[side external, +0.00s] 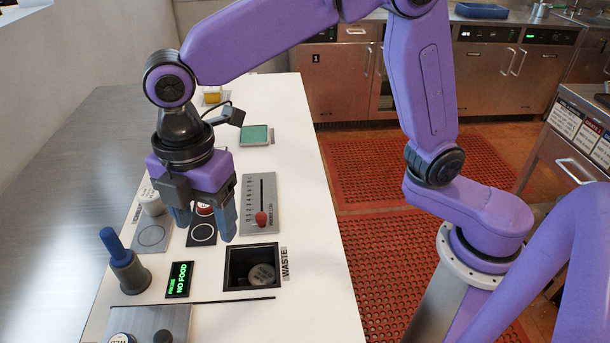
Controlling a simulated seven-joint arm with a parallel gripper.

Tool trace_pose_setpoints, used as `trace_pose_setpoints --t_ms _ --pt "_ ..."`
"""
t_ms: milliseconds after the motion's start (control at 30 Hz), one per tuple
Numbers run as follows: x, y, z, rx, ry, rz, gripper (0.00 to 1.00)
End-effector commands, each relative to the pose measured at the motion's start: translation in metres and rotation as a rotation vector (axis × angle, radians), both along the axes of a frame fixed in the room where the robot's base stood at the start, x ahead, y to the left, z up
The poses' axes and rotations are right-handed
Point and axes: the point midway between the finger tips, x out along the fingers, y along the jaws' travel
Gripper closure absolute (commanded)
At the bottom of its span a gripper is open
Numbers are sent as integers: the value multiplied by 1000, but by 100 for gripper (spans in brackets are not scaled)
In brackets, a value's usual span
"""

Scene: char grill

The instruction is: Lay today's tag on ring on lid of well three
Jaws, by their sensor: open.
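My gripper (206,222) points down over the white counter, its blue fingers apart. A red and white round piece (204,209) shows partly between and behind the fingers; I cannot tell whether they touch it. Just in front lies a black plate with a white ring (203,234). A grey plate with a thin ring (152,236) lies to its left. A metal unit (178,318) at the bottom edge carries a round, lettered piece (121,338) and a dark knob (163,337), both cut off. I cannot tell which piece is today's tag or which is well three's lid.
A black waste bin (237,268) holds a round grey piece (263,274). Nearby stand a blue-handled tool (112,245), a "NO FOOD" display (179,280), a white cylinder (151,203) and a red-knobbed slider panel (262,190). A thin dark rod (220,300) lies in front.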

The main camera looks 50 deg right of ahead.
Motion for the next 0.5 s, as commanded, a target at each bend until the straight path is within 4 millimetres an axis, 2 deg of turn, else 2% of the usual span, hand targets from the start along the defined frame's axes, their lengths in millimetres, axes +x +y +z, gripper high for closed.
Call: trace_pose_setpoints --t_ms 33,267,500 --pt "-9 -22 2 3 0 -56 34" --pt "-55 -112 -3 10 2 -329 34" --pt "-114 -205 -20 18 7 -608 34"
